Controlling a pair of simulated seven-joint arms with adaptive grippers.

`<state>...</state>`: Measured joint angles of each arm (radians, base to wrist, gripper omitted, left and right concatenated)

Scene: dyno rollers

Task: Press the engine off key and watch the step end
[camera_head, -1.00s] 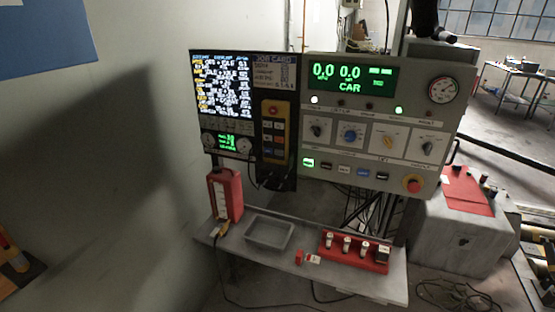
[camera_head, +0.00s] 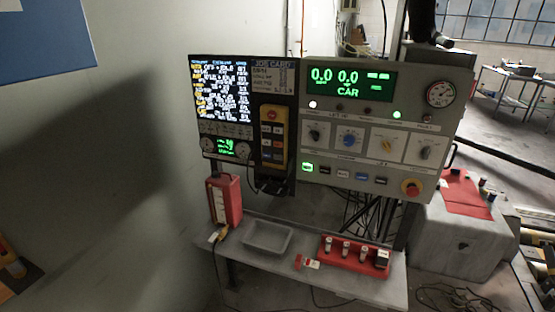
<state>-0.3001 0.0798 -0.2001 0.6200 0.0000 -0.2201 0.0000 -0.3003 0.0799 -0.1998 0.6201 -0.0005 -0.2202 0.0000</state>
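The grey control panel (camera_head: 455,120) stands upright at centre right. Its green display (camera_head: 348,82) reads 0.0, 0.0 and CAR. A row of small keys runs along its lower part: a lit green key (camera_head: 307,167), dark and pale ones, and a blue key (camera_head: 361,176). A yellow pendant (camera_head: 290,140) with a red top button and several coloured keys hangs left of the panel. The key labels are too small to read, so I cannot tell which is engine off. A text screen (camera_head: 222,92) is at the left. Neither gripper is in view.
A grey shelf (camera_head: 290,276) below holds a red box (camera_head: 232,197), a grey tray (camera_head: 288,240) and a red rack (camera_head: 345,256) with small cylinders. A red stop button (camera_head: 411,187) sits at the panel's lower right. The space before the panel is clear.

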